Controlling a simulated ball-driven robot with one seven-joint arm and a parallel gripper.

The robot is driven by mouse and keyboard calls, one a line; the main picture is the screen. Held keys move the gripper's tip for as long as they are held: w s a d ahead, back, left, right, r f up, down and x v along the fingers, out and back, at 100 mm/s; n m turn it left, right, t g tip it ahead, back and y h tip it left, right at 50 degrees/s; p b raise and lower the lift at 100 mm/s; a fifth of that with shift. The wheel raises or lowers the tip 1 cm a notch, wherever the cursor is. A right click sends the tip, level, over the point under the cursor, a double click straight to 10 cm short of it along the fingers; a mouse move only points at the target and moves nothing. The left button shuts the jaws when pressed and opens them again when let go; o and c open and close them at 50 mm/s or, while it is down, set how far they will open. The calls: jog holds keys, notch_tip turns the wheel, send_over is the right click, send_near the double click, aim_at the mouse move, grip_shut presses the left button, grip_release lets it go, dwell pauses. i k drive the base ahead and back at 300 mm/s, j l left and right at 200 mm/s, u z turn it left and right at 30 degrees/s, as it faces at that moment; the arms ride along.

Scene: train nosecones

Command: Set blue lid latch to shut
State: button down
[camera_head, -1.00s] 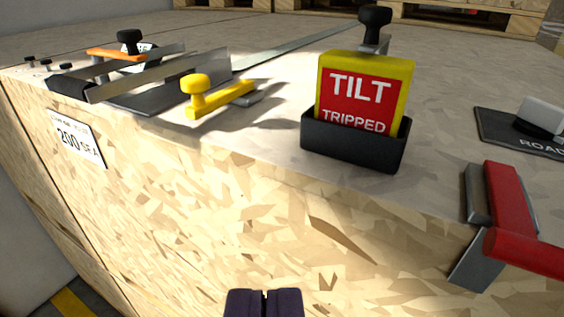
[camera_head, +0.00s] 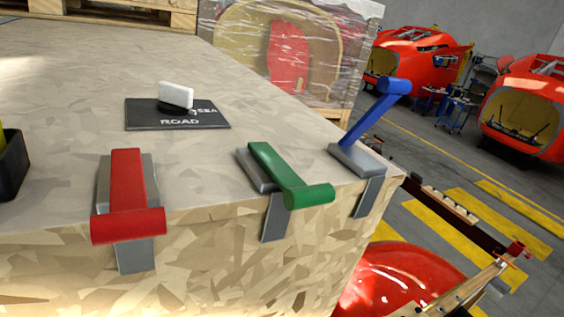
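The blue lid latch (camera_head: 374,123) stands at the right corner of the wooden crate's top edge. Its blue lever is raised, tilted up and to the right, above a grey base plate (camera_head: 357,160). A grey strip (camera_head: 368,196) hangs down the crate's side below it. The green latch (camera_head: 290,177) and the red latch (camera_head: 127,195) to its left have their levers lying down over the edge. My gripper is out of this view.
The crate top (camera_head: 80,90) holds a black ROAD/SEA plate (camera_head: 150,115) with a white switch knob (camera_head: 176,95). A dark holder (camera_head: 10,165) is at the left edge. A wrapped crate (camera_head: 320,60) stands behind. Red nosecones (camera_head: 415,60) and a red curved shell (camera_head: 400,278) are at the right.

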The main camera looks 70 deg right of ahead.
aim_at(392, 87)
jog(key=z, duration=1.45)
